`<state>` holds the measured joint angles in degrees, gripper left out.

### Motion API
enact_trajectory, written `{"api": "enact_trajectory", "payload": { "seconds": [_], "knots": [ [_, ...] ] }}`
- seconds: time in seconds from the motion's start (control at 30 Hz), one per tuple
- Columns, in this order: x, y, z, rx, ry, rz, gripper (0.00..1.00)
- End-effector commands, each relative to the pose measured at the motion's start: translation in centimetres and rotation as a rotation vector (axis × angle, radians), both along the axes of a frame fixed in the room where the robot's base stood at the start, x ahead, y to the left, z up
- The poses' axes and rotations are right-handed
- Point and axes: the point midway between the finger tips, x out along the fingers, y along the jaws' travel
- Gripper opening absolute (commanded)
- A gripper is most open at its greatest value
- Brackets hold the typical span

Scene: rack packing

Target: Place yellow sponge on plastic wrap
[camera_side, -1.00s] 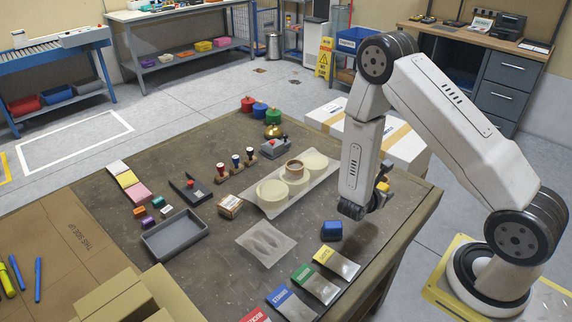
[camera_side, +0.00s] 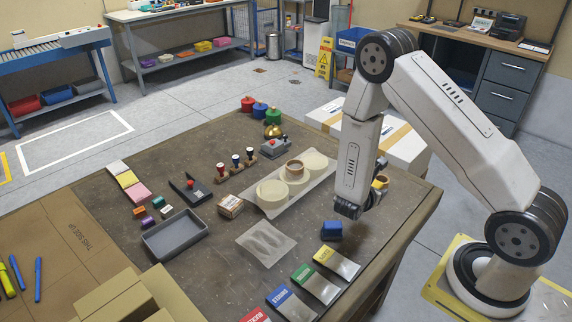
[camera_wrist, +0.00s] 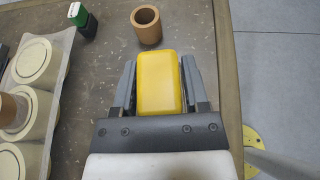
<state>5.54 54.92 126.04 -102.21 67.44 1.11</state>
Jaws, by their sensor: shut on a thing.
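The yellow sponge (camera_wrist: 158,82) is between the two grey fingers of my gripper (camera_wrist: 158,88) in the wrist view, which is shut on it. In the side view my gripper (camera_side: 348,208) hangs above the right part of the table, and the sponge is mostly hidden there. A crinkled translucent sheet (camera_side: 267,243), which looks like the plastic wrap, lies flat on the table to the lower left of my gripper. The sheet is clear on top and apart from the sponge.
A blue block (camera_side: 332,230) sits below my gripper. A pale tray (camera_side: 323,180) with round tubs stands to its left. A wooden cup (camera_wrist: 147,25) is just beyond the sponge in the wrist view. Colour-labelled packets (camera_side: 337,262) line the front table edge.

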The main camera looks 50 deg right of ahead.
Motion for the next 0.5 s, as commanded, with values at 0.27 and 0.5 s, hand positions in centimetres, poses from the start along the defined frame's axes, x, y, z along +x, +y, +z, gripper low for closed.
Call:
{"api": "enact_trajectory", "payload": {
  "seconds": [0.27, 0.5],
  "knots": [
    [5.6, 5.2, 0.4, 0.014, -0.006, 0.265, 0.01],
    [10.7, 12.8, 1.1, 0.02, -0.007, 0.573, 0.01]
  ]
}}
